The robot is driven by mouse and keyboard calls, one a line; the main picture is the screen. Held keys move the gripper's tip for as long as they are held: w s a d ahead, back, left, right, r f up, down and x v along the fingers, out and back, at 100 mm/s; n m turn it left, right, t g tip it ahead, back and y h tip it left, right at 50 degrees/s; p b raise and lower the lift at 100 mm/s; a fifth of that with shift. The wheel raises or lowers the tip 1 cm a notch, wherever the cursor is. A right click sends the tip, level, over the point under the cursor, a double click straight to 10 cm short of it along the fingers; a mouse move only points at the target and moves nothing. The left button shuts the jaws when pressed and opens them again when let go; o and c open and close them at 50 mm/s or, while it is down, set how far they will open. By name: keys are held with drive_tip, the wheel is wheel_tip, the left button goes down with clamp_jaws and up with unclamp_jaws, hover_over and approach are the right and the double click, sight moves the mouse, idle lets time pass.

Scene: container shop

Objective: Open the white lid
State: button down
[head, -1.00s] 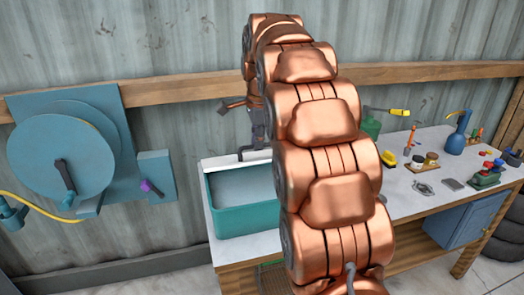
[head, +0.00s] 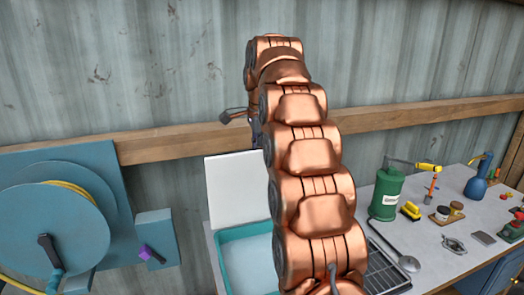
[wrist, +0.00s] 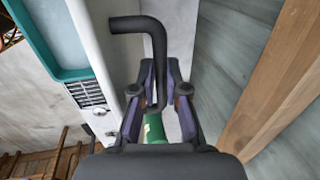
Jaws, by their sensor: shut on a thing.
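The white lid (head: 233,188) stands raised, close to upright, at the back of the teal bin (head: 228,238), whose open inside shows below it. In the wrist view the lid (wrist: 88,25) appears nearly edge-on beside the teal bin rim (wrist: 50,73). My gripper (wrist: 158,106) is shut on a dark bent bar (wrist: 154,38). In the head view my gripper (head: 255,132) is at the lid's upper right, partly hidden by my arm, which also covers the lid's right part.
A wooden wall beam (head: 190,141) runs close behind the lid. A blue hose reel (head: 50,235) is at left. On the workbench (head: 425,255), a green canister (head: 386,195) and a wire rack (head: 385,272) stand right of my arm, with small tools beyond.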

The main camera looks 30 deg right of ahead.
drive_tip(key=w+d+f+p, duration=0.1)
drive_tip(key=w+p, duration=0.2)
drive_tip(key=w, duration=0.4)
drive_tip(key=shift+d, duration=0.2)
drive_tip(key=c, duration=1.5)
unclamp_jaws()
drive_tip(key=shift+o, duration=1)
drive_tip(key=shift+w+f, duration=0.1)
drive_tip(key=shift+o, duration=0.5)
drive_tip(key=shift+s, duration=0.25)
